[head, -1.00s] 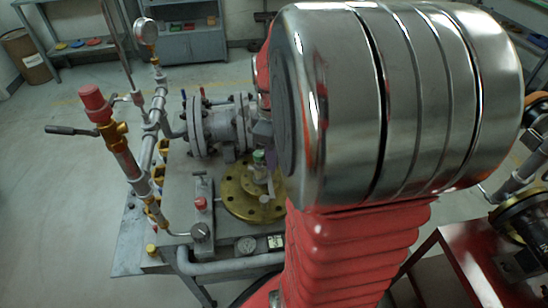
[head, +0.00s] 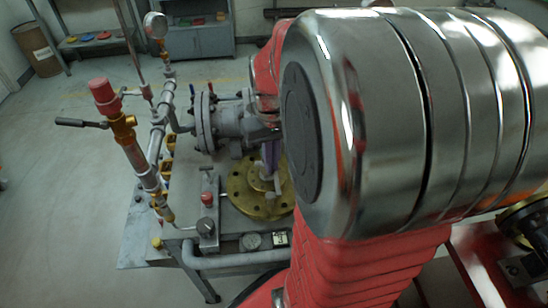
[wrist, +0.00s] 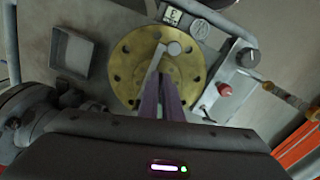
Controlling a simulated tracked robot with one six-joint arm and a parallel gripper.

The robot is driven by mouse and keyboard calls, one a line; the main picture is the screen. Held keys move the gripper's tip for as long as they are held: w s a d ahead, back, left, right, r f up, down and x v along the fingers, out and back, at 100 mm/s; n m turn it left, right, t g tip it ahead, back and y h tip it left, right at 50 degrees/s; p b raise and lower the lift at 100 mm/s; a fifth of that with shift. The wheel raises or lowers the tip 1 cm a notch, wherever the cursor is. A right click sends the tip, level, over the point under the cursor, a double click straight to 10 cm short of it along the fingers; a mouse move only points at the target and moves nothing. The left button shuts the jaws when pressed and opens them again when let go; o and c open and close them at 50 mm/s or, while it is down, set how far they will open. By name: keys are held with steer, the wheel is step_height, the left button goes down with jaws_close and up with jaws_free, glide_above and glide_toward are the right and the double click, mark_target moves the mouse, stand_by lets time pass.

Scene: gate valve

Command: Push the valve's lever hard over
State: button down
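A round brass flange (head: 248,192) with bolt holes lies flat on the grey bench. In the head view, the pale lever part (head: 268,183) shows over the flange. My gripper (wrist: 160,76) points down at the flange, its purple fingers close together, with the tips at the lever's near end. In the head view a purple finger (head: 270,155) shows just above the lever. Whether the tips touch or grip it, I cannot tell. My arm hides part of the flange.
Left of the flange in the head view stand a red-capped pipe (head: 104,92) with a dark handle (head: 83,123), and a block with a red knob (head: 207,198). A grey flanged pipe body (head: 222,120) stands behind. A gauge (head: 250,241) sits at the bench's front.

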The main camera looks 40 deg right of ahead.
steer(key=w+m, duration=0.1)
steer(key=m, duration=0.2)
steer(key=a+m, duration=0.1)
steer(key=m, duration=0.3)
steer(key=w+a+m, duration=0.1)
steer(key=m, duration=0.3)
steer(key=shift+w+a, duration=0.2)
steer(key=shift+w, duration=0.15)
steer(key=shift+m, duration=0.3)
steer(key=c, duration=1.9)
jaws_free()
steer(key=shift+c, duration=0.2)
steer(key=shift+w+r, duration=0.1)
step_height(320, 180, up, 13)
steer(key=shift+r, duration=0.2)
